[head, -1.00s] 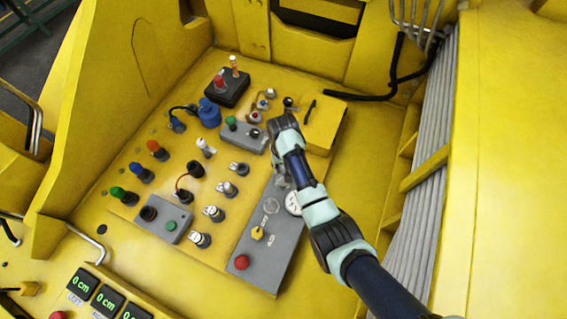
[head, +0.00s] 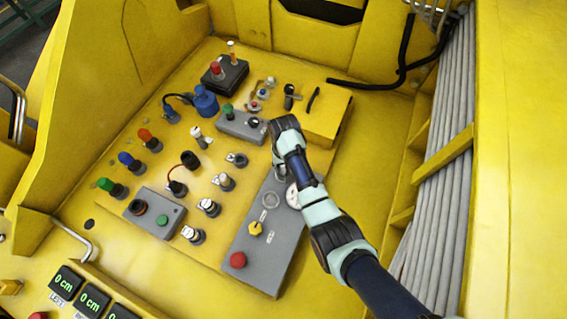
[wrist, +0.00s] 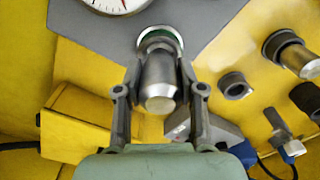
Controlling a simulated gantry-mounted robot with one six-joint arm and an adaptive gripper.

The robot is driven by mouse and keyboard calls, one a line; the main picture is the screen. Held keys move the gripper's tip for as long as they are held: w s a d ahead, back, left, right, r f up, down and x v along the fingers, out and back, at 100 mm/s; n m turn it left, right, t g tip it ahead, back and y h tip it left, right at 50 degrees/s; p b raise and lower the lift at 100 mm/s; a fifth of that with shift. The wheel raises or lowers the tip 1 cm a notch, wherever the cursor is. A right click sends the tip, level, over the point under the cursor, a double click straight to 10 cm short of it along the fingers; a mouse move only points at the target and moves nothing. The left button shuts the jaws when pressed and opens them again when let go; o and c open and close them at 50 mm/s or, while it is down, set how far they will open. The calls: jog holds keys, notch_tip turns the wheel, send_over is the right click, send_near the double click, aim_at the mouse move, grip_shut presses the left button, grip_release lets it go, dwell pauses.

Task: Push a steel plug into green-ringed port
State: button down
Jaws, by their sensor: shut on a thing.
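A steel plug (wrist: 160,87) is between the two fingers of my gripper (wrist: 160,70) in the wrist view, with its round end face toward the camera. My gripper is shut on it. The green-ringed port (wrist: 160,35) is right behind the plug's far end, on the grey panel. The plug's far end overlaps the port's lower part; I cannot tell how deep it sits, if at all. In the head view my gripper (head: 279,168) is low over the upper part of the grey panel (head: 262,260), and my wrist hides most of the plug and port.
A white gauge (head: 293,195) is beside my arm. A yellow knob (head: 255,229) and a red button (head: 238,260) are lower on the panel. Several capped connectors stand to the left. A yellow box (head: 318,110) is just beyond my wrist.

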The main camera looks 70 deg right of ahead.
jog(key=shift+f, duration=0.65)
jog(key=c, duration=0.6)
grip_release()
notch_tip(320, 180, up, 8)
jog(key=shift+f, duration=0.2)
jog(key=shift+w+d+f, duration=0.1)
